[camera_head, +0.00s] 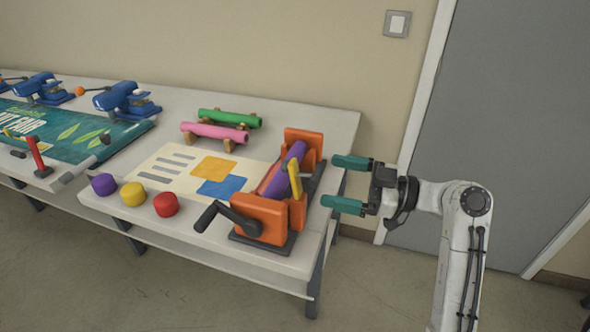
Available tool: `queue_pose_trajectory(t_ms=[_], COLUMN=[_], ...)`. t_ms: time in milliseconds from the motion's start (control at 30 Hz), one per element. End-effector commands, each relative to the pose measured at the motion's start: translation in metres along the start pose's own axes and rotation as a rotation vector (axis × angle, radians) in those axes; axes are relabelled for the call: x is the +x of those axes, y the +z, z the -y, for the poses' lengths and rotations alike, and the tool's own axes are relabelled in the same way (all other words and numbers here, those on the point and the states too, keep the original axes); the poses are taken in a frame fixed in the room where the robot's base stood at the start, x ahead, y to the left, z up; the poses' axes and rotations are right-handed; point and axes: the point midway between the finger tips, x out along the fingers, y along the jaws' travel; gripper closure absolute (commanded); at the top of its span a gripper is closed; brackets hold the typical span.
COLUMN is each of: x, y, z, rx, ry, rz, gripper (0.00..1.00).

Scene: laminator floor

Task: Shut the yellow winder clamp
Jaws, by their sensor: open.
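The orange winder (262,220) stands at the right end of the table on a dark base, with a black crank at its front left. A purple roll (287,170) lies between its orange end blocks. The yellow clamp (295,180) is a narrow bar on the right side of the purple roll and looks raised and tilted; I cannot tell for certain whether it is shut. My gripper (347,182) has teal fingers, spread apart and empty. It is to the right of the winder, pointing left towards the yellow clamp, with a gap between them.
The white table (330,125) holds a printed sheet (165,180), a green roll (230,118), a pink roll (214,132), and purple (104,184), yellow (132,194) and red (166,204) round pieces. Blue clamps (127,100) are at the far left. A grey door (510,120) stands behind my arm.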

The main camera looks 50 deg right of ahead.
Motion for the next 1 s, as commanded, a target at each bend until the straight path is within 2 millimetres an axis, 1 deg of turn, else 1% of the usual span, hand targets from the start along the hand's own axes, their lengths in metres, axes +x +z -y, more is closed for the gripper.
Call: queue_pose_trajectory(t_ms=[33, 200, 300, 433, 600, 867, 1000], x=[0.011, 0.042, 0.058, 0.073, 0.083, 0.084, 0.083], y=[-0.002, -0.002, -0.001, -0.001, 0.000, 0.001, 0.001], z=[0.001, 0.001, 0.001, 0.000, 0.001, 0.000, 0.000], rx=[0.001, 0.001, 0.001, 0.001, 0.001, 0.001, 0.001], ry=[-0.005, -0.004, -0.005, -0.003, -0.002, -0.001, -0.001], rz=[0.000, 0.000, 0.001, 0.001, 0.001, 0.002, 0.002], gripper=[0.03, 0.03, 0.03, 0.03, 0.03, 0.03, 0.14])
